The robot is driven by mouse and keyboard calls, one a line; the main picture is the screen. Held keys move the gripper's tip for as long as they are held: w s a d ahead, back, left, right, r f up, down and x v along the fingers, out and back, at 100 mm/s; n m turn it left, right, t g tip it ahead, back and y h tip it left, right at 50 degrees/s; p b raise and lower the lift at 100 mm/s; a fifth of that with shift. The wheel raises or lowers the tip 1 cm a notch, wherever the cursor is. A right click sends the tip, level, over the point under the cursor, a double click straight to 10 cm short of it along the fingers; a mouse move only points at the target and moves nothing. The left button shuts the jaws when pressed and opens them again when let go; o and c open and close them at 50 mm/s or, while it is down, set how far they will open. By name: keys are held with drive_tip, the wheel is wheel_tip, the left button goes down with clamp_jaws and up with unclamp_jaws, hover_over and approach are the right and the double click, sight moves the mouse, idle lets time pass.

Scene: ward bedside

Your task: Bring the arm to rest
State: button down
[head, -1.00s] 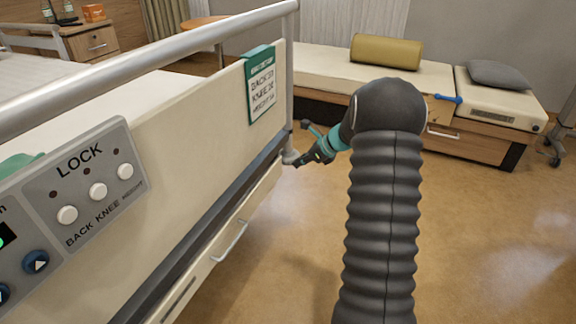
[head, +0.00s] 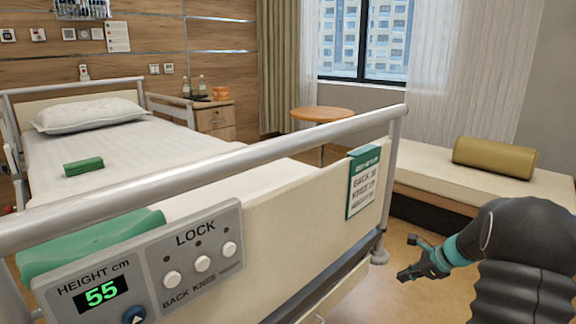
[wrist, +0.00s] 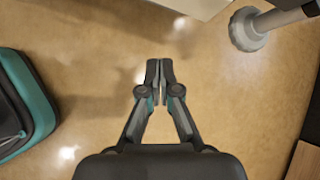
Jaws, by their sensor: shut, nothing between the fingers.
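My gripper (head: 404,258) shows at the lower right of the head view, at the end of my dark arm, beyond the foot end of the bed and close to its corner post. In the wrist view my gripper (wrist: 160,68) points out over bare floor. Its two fingers are together with nothing between them. The arm is bent, with its dark ribbed part at the lower right corner of the head view.
The bed's footboard (head: 290,215) with its rail and control panel (head: 150,262) fills the near left. The panel reads 55. A daybed (head: 420,180) with an olive bolster (head: 494,157) stands right. A round table (head: 322,114) is farther back. Floor (wrist: 90,60) lies below my gripper.

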drive_tip(key=s+a+r+n+h, duration=0.2)
drive_tip(key=s+a+r+n, duration=0.3)
drive_tip(key=s, duration=0.6)
drive_tip(key=s+a+r+n+h, duration=0.2)
drive_tip(key=s+a+r+n, duration=0.3)
drive_tip(key=s+a+n, duration=0.3)
drive_tip(key=s+a+r+n+h, duration=0.1)
drive_tip(key=s+a+r+n, duration=0.5)
drive_tip(key=s, duration=0.9)
drive_tip(key=n, duration=0.3)
drive_tip(key=shift+s+a+n+h, duration=0.15)
drive_tip(key=shift+s+n+h, duration=0.15)
drive_tip(key=shift+h, duration=0.1)
